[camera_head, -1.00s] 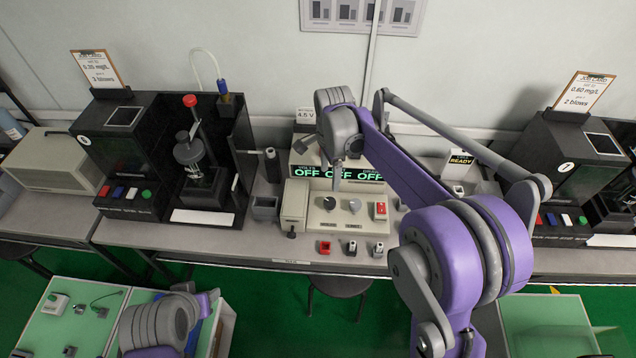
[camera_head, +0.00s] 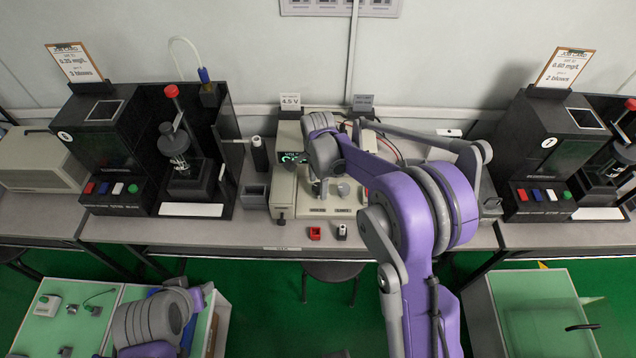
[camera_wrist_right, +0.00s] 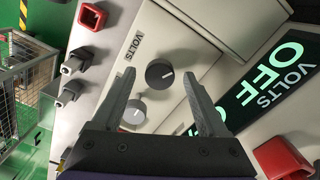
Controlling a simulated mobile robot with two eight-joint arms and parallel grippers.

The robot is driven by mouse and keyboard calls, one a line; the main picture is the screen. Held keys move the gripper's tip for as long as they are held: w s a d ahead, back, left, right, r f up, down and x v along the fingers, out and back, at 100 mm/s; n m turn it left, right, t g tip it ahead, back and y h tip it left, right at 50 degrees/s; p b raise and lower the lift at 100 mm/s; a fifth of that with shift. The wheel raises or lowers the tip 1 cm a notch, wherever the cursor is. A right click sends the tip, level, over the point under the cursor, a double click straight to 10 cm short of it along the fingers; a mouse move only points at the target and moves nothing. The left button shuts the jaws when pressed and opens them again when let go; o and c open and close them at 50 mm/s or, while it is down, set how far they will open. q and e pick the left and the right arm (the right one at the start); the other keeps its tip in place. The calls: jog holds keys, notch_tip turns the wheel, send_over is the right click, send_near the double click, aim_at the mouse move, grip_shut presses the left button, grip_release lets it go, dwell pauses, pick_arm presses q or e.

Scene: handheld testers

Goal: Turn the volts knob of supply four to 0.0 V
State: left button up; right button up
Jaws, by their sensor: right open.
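The beige supply (camera_head: 310,209) stands on the bench, largely covered by my right arm in the head view. Its volts knob (camera_wrist_right: 160,73) is round and dark grey with a white pointer line, beside the printed word VOLTS. My right gripper (camera_wrist_right: 160,80) is open and empty. Its two fingers appear on either side of the volts knob in the wrist view; contact cannot be told. The green display (camera_wrist_right: 275,80) reads VOLTS OFF. In the head view my right gripper (camera_head: 321,190) is over the knob panel.
A red terminal (camera_head: 314,233) and a grey one (camera_head: 341,232) stand at the supply's front. A card reading 4.5 V (camera_head: 291,101) stands behind. A black tester (camera_head: 165,150) stands to the left, another (camera_head: 548,150) to the right.

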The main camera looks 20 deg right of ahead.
grip_shut()
pick_arm(q)
jog(key=shift+s+f, duration=0.1)
jog(key=shift+f, duration=0.1)
pick_arm(e)
jog(key=shift+n, duration=0.3)
jog(key=shift+f+n+b, duration=0.1)
jog(key=shift+n+b, duration=0.45)
jog(key=shift+n, duration=0.35)
jog(key=n+b, duration=0.1)
jog(key=n, duration=0.1)
jog(key=shift+n, duration=0.3)
jog(key=n+b, duration=0.1)
jog(key=n, duration=0.5)
jog(key=shift+b, duration=0.4)
jog(key=n+b, duration=0.1)
jog(key=n, duration=0.5)
jog(key=shift+n, duration=0.4)
pick_arm(q)
notch_tip(320, 180, down, 7)
jog(key=s+b, duration=0.1)
jog(key=s, duration=0.1)
pick_arm(e)
jog(key=n, duration=0.6)
